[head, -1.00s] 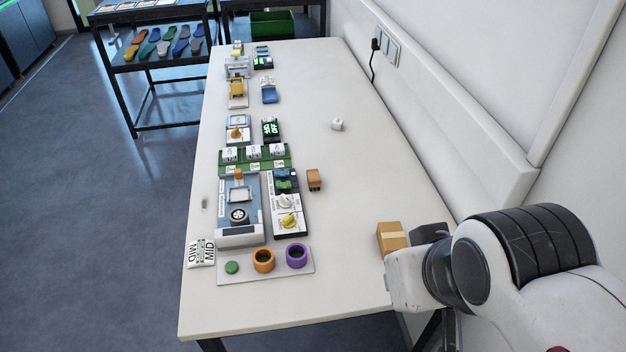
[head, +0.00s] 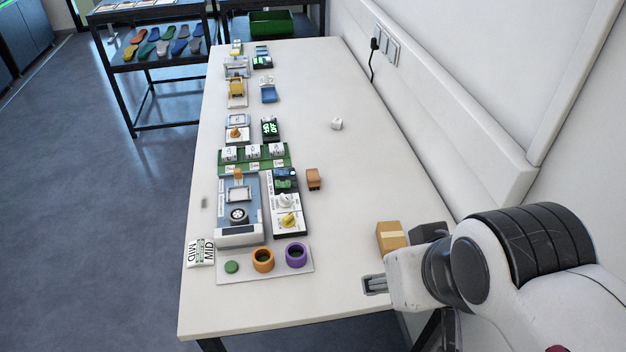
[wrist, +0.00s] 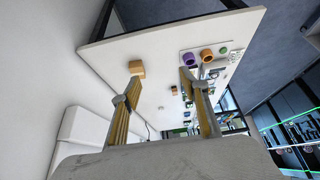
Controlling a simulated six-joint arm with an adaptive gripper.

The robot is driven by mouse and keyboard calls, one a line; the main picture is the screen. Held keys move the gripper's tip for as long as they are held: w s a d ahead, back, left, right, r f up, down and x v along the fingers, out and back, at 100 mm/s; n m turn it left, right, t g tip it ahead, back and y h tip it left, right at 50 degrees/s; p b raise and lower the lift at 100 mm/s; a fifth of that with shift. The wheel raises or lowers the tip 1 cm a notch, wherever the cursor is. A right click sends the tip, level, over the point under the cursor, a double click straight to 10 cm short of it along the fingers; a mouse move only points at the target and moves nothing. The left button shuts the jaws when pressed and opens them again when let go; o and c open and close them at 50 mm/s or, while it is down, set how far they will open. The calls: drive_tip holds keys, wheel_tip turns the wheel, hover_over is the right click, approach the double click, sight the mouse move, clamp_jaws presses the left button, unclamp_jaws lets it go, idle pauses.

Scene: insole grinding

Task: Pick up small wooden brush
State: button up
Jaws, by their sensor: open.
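A small brown wooden block (head: 314,180), which looks like the small wooden brush, lies on the table just right of the black-and-white control panel. It also shows small in the wrist view (wrist: 174,91), between my fingers but well beyond them. Its bristles cannot be made out. My gripper (head: 374,284) is over the near right part of the table, well apart from the brush. In the wrist view my gripper (wrist: 160,78) has its two fingers spread, with nothing between them.
A cardboard box (head: 391,238) sits near my wrist at the table's right edge. A tray (head: 222,275) with orange and purple rings, a grey-blue device (head: 240,205) and a green rack (head: 285,158) line the left. A white cube (head: 337,124) stands alone.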

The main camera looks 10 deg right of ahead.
drive_tip(key=shift+w, duration=0.1)
drive_tip(key=t, duration=0.5)
hover_over(317, 180)
drive_tip(key=s, duration=1.1)
wheel_tip(317, 180, down, 13)
drive_tip(key=shift+t, duration=0.8)
drive_tip(key=w+f, duration=0.2)
drive_tip(key=f, duration=0.2)
drive_tip(key=w+f, duration=0.2)
drive_tip(key=f, duration=0.1)
drive_tip(key=w+f, duration=0.2)
drive_tip(key=f, duration=0.2)
drive_tip(key=shift+f, duration=0.35)
drive_tip(key=shift+w, duration=0.1)
drive_tip(key=shift+x, duration=1.25)
drive_tip(key=shift+w, duration=0.15)
